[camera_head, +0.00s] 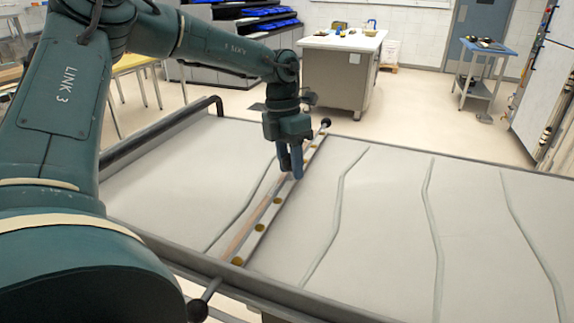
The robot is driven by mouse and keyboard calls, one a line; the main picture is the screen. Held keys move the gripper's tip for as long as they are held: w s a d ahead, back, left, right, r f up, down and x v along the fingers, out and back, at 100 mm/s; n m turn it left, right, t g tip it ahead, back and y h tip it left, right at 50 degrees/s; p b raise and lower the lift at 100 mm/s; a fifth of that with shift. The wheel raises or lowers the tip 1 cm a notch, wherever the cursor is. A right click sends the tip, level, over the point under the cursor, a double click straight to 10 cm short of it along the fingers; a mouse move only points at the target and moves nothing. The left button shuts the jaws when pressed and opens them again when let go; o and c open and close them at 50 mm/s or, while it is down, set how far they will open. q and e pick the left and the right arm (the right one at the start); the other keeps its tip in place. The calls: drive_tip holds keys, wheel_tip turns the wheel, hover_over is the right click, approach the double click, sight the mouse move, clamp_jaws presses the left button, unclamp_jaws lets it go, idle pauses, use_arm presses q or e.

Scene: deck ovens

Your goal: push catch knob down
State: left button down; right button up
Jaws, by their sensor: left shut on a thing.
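My left gripper (291,174) reaches down over the white deck with its fingers pointing down. It is shut on the slim metal bar (270,214), which lies across the cloth and has several brass-coloured round spots along it. A black ball knob (325,122) stands at the bar's far end, just beyond the gripper and apart from it. Another black ball knob (198,310) sits on a short rod at the near edge, far from the fingers. I cannot tell which of the two is the catch knob. My right gripper is out of view.
The pale cloth deck (390,220) has several wavy grey lines and a dark raised rail (165,135) at its left side. Beyond it stand a grey cabinet (340,72) and a blue-topped cart (488,50) on open floor. The deck right of the bar is clear.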

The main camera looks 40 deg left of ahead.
use_arm(q)
drive_tip(key=shift+s+f, duration=0.1)
drive_tip(key=shift+f, duration=0.1)
drive_tip(key=c, duration=1)
unclamp_jaws()
drive_tip(key=shift+o, duration=0.2)
drive_tip(key=shift+r, duration=0.1)
wheel_tip(320, 180, up, 13)
drive_tip(key=a, duration=0.2)
drive_tip(key=shift+w+a+b, duration=0.2)
drive_tip(key=shift+w+b, duration=0.1)
drive_tip(key=shift+w, duration=0.15)
